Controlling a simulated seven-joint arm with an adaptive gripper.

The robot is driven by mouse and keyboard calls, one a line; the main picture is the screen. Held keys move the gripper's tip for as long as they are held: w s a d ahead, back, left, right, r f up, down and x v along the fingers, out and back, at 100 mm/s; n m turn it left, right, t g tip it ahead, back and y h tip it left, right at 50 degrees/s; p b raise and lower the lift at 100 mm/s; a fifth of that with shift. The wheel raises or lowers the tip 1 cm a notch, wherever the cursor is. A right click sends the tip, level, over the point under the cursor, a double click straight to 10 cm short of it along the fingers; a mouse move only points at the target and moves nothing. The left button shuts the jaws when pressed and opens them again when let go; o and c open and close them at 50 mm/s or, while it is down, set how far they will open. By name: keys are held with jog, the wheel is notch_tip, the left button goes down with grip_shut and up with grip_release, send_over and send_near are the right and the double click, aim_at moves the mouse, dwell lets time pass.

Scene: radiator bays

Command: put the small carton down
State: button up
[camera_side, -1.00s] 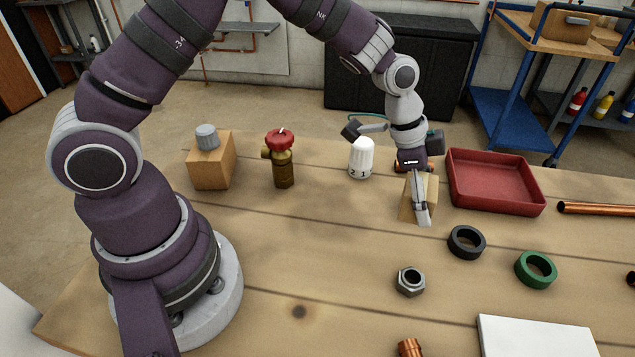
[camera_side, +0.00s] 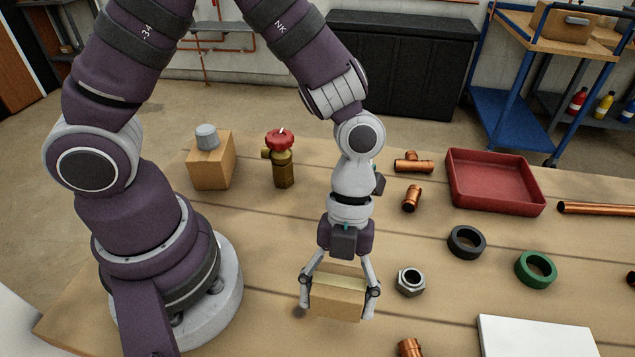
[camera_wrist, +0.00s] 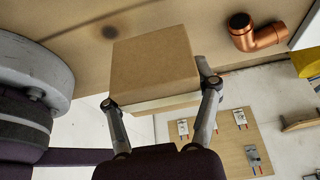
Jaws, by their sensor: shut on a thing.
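The small carton (camera_side: 338,292) is a plain tan box at the front middle of the wooden bench (camera_side: 250,270). My gripper (camera_side: 337,306) is shut on it from above, one finger on each side. In the wrist view the carton (camera_wrist: 155,65) sits between the two fingers of my gripper (camera_wrist: 160,93), with a paler face toward the palm. I cannot tell whether its underside touches the bench or is a little above it.
A steel nut (camera_side: 410,281) lies close right of the carton. A red tray (camera_side: 495,205), valve (camera_side: 281,165) and capped box (camera_side: 211,165) stand behind.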

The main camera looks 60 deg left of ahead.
aim_at(335, 324)
notch_tip(335, 324, down, 4)
jog(key=shift+f, duration=0.25)
jog(key=shift+f, duration=0.15)
jog(key=o, duration=1.2)
jog(key=v, duration=1.2)
jog(key=shift+s+a+r+n+t+y, duration=0.45)
jog(key=shift+a+r+n+t, duration=1.3)
jog(key=shift+n, duration=2.75)
jog(key=shift+s+a+r+n+t+y, duration=0.2)
jog(key=shift+a+r+n+t+y, duration=0.4)
jog(key=shift+a+r+n+t, duration=2.55)
jog(key=shift+s+a+f+n+g+y, duration=0.15)
jog(key=shift+s+a+n+g+y, duration=0.6)
jog(key=shift+n, duration=5.1)
